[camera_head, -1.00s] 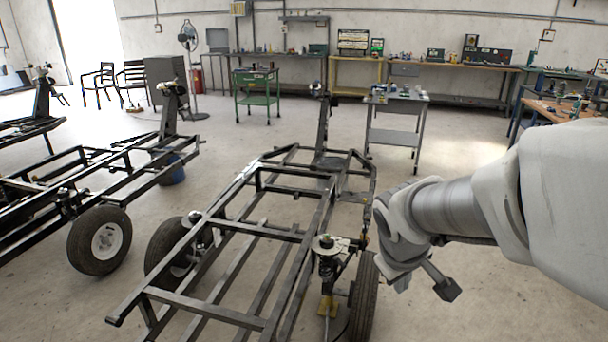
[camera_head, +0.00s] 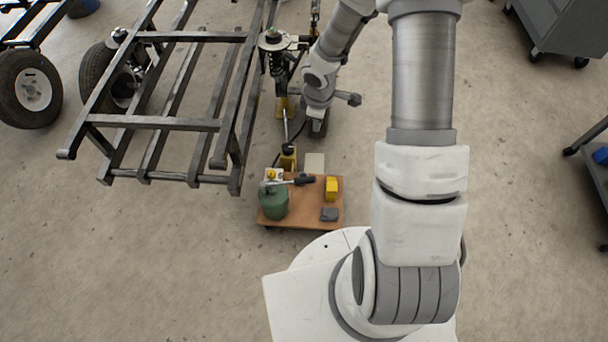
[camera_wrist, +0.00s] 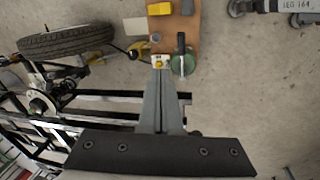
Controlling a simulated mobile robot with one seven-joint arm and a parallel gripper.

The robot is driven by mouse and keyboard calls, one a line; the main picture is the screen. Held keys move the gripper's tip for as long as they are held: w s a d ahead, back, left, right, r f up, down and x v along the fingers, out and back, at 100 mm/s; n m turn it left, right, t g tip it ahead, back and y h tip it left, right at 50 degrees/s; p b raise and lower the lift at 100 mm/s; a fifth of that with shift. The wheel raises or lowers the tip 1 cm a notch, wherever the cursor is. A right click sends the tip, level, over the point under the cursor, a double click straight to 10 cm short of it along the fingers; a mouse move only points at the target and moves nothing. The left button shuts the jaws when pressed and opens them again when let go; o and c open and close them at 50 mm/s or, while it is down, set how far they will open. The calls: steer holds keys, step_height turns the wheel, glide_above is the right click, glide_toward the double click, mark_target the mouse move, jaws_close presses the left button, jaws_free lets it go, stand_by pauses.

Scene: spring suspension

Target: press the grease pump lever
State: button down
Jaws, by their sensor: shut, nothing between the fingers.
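The grease pump is a green pot (camera_head: 273,204) on a low orange-brown wheeled board (camera_head: 304,219). Its dark-handled lever (camera_head: 304,181) sticks out to the right above the pot. In the wrist view the green pot (camera_wrist: 184,65) and the black lever handle (camera_wrist: 180,41) show just right of my fingertips. My gripper (camera_wrist: 161,66) is shut and empty there; its tips overlap a small white and yellow part in the picture, and the distance cannot be told. In the head view my wrist is beside the suspension, beyond the board; the fingers are not clear.
A black frame (camera_head: 170,123) stands left of the board, with a spring strut (camera_head: 275,60) and a tyre (camera_wrist: 66,40) near my wrist. A yellow block (camera_head: 331,188) and a grey block (camera_head: 329,214) sit on the board. Floor is clear to the left front.

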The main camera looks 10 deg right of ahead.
steer(key=s+a+f+n+g+y+b, duration=0.1)
steer(key=a+f, duration=0.3)
steer(key=f, duration=0.8)
steer(key=shift+s+f+n+y+b, duration=0.15)
steer(key=shift+s+n+y+b, duration=0.35)
steer(key=shift+n, duration=0.1)
steer(key=shift+f, duration=0.1)
steer(key=b, duration=0.5)
glide_above(304, 180)
steer(key=a, duration=0.2)
step_height(304, 180, down, 11)
steer(key=shift+s+d+f+b, duration=0.25)
steer(key=shift+d+f+b, duration=0.1)
steer(key=shift+d+f, duration=0.4)
steer(key=shift+w+d+f, duration=0.1)
steer(key=shift+d+f, duration=0.2)
steer(key=shift+f, duration=0.15)
steer(key=shift+d, duration=0.1)
